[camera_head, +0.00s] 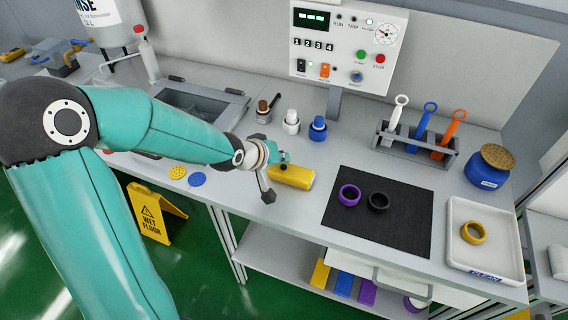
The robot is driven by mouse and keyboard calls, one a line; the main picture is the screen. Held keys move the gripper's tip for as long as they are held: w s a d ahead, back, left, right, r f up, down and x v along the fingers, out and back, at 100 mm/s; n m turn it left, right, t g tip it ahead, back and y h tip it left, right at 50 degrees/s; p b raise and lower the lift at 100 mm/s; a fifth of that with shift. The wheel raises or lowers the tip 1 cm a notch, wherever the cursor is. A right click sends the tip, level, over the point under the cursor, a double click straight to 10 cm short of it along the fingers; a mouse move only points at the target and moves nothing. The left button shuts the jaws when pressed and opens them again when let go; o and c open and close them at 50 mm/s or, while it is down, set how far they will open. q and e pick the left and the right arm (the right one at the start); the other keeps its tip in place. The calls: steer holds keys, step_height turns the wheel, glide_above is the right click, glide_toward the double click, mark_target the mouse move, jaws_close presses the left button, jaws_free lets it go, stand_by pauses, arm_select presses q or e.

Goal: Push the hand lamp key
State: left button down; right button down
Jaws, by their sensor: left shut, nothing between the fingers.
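A yellow rounded block (294,177), which looks like the hand lamp, lies on the grey worktop near its front edge, left of the black mat. I cannot make out its key at this size. My left gripper (268,194) is shut and empty, its dark fingers pointing down just left of the yellow block. Part of the gripper's wrist overlaps the block's upper left end, and I cannot tell whether they touch. My right gripper is out of view.
A black mat (409,222) holds a purple ring and a black ring. A white tray (460,210) holds a yellow ring. A tool rack (398,145), several small bottles and a control panel (312,77) stand behind. A sink (205,100) is at back left.

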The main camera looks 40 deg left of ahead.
mark_target(282, 167)
arm_select(q)
steer(key=shift+r, duration=0.1)
step_height(282, 167, up, 6)
steer(key=p, duration=0.5)
steer(key=shift+p, duration=0.3)
stand_by(0.4)
